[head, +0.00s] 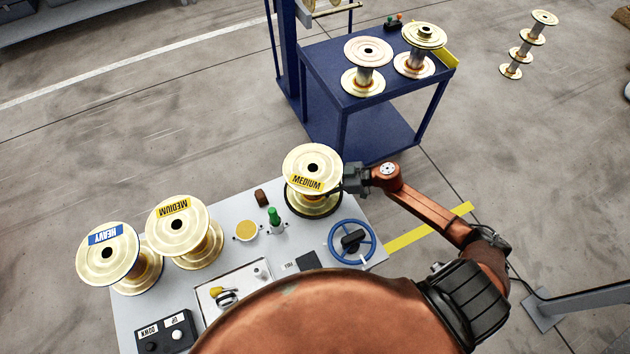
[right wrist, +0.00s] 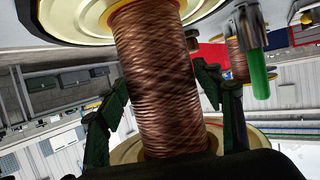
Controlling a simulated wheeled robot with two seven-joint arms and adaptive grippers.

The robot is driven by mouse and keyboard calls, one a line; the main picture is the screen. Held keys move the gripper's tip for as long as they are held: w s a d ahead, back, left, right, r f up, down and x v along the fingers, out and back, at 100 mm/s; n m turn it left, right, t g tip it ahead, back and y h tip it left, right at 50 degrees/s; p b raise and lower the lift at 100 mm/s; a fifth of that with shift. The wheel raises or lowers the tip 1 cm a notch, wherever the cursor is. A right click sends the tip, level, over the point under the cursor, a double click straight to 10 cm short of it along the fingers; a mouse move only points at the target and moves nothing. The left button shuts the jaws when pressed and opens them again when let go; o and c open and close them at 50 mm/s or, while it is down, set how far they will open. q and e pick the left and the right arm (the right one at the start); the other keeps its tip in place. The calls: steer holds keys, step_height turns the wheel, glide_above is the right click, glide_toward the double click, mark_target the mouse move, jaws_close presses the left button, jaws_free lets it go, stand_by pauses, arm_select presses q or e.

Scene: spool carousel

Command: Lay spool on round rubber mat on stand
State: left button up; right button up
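A spool labelled MEDIUM (head: 313,165) stands upright at the right end of the grey stand (head: 290,235). A dark round rim, apparently the rubber mat (head: 318,214), shows just under its lower flange; the rest is hidden. My right gripper (head: 349,180) reaches the spool from the right, between its flanges. In the right wrist view the copper-wound core (right wrist: 155,80) lies between my right gripper's fingers (right wrist: 160,90). My left gripper is not in view.
Spools labelled HEAVY (head: 108,255) and MEDIUM (head: 178,226) stand at the stand's left. A green-topped post (head: 275,216), a blue handwheel (head: 352,243) and an UP/DOWN box (head: 165,333) are nearby. A blue cart (head: 335,75) holds two spools behind.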

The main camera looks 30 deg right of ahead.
steer(key=shift+o, duration=1.4)
steer(key=shift+f, duration=0.2)
steer(key=shift+s+f, duration=0.25)
steer(key=v, duration=1.2)
steer(key=shift+w+r, duration=0.2)
steer(key=shift+r, duration=0.1)
